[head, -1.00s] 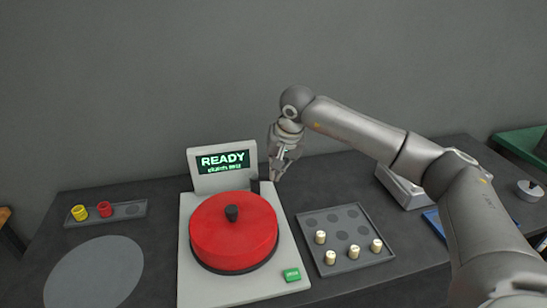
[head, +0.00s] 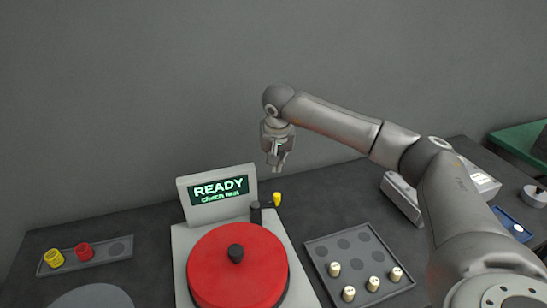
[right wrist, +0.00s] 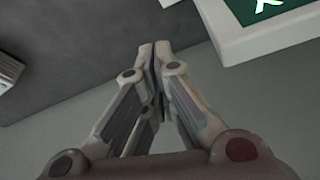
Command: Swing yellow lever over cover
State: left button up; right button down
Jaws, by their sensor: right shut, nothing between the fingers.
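The yellow lever (head: 277,199) stands upright at the back right corner of the machine, beside a dark post (head: 256,213). The lever does not show there. My left gripper is not in view.
A screen (head: 219,190) reading READY rises behind the cover; its corner shows in the right wrist view (right wrist: 270,25). A tray (head: 340,248) with several pale pegs lies to the right. A rack (head: 60,262) with yellow and red pieces lies to the left.

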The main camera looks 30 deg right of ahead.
pick_arm(q)
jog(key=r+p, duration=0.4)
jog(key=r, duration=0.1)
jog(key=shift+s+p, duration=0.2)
jog(key=shift+p, duration=0.15)
pick_arm(e)
notch_tip(320, 180, down, 7)
jog(key=s, duration=0.1)
jog(key=shift+s+a+r, duration=0.2)
jog(key=shift+s+a, duration=0.05)
jog(key=shift+a, duration=0.15)
